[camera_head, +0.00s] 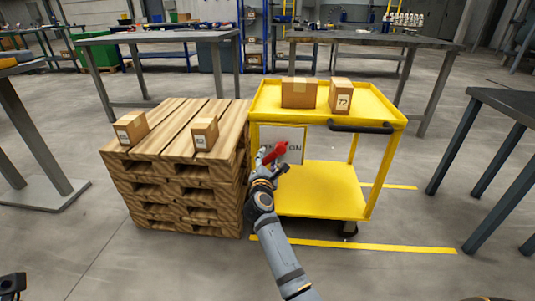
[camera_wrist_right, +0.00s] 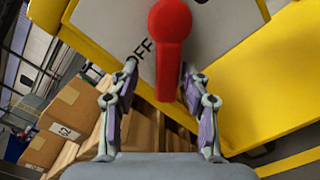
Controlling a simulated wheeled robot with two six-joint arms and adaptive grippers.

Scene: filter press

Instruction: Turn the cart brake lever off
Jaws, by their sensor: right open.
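The yellow cart (camera_head: 340,197) carries a pale plate (camera_head: 297,135) on its near side. The red brake lever (camera_head: 274,153) is mounted on it, with letters reading "ON" to its right in the head view. In the right wrist view the lever (camera_wrist_right: 170,50) has a round head at the top and a straight handle pointing down, with "OFF" lettering on the plate to its left. My right gripper (camera_wrist_right: 160,78) is open, its two fingers on either side of the handle and visibly apart from it. It also shows at the lever in the head view (camera_head: 264,165).
A wooden pallet stack (camera_head: 172,150) with two small boxes stands close to the left of the cart. Two cartons (camera_head: 299,93) rest on the cart's top. A dark push handle (camera_head: 360,127) sticks out at its front right. Grey tables stand behind and at both sides.

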